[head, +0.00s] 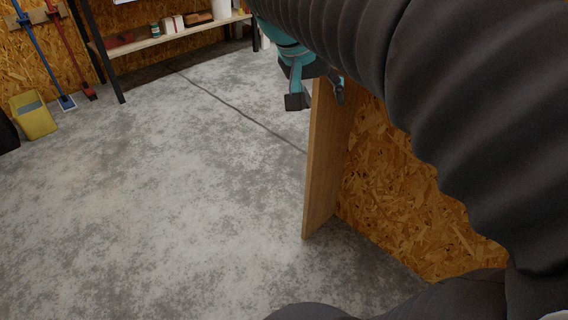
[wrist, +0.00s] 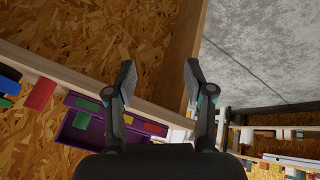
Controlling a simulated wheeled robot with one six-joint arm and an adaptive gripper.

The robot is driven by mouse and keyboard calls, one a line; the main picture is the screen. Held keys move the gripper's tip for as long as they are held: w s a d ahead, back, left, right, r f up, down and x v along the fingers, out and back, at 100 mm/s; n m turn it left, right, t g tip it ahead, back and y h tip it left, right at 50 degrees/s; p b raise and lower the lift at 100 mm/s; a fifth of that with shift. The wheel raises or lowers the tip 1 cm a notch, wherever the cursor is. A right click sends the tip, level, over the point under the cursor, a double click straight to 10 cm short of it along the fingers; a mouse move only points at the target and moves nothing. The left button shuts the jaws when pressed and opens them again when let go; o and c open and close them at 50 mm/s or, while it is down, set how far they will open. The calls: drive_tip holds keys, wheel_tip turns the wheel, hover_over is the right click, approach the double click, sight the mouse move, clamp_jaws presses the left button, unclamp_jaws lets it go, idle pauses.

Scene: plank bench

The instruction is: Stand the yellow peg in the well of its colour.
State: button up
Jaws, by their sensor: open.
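My gripper (head: 317,98) hangs beside the upper end of a wooden board in the head view, its two fingers spread and nothing between them. In the wrist view the open fingers (wrist: 158,82) point at the board's edge and the chipboard wall. I cannot make out the yellow peg or the yellow well for certain in either view. A purple tray-like thing (wrist: 98,112) shows at lower left in the wrist view, with small green, red and yellow patches at it. A small yellow patch (wrist: 154,129) lies by the left finger's base; what it is I cannot tell.
The wooden board (head: 322,150) and chipboard panel (head: 410,195) stand close under my arm. A red piece (wrist: 40,94) and a blue piece (wrist: 9,80) lie at left. Open concrete floor (head: 160,190) spreads left; a shelf (head: 170,39) and yellow dustpan (head: 34,115) are farther back.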

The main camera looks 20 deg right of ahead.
drive_tip(key=s+a+f+n+t+y, duration=0.3)
drive_tip(key=s+a+f+n+y, duration=0.2)
drive_tip(key=s+a+f, duration=0.5)
drive_tip(key=shift+s+a+f+n+y, duration=0.35)
drive_tip(key=shift+s+f+n, duration=0.45)
drive_tip(key=shift+f, duration=0.75)
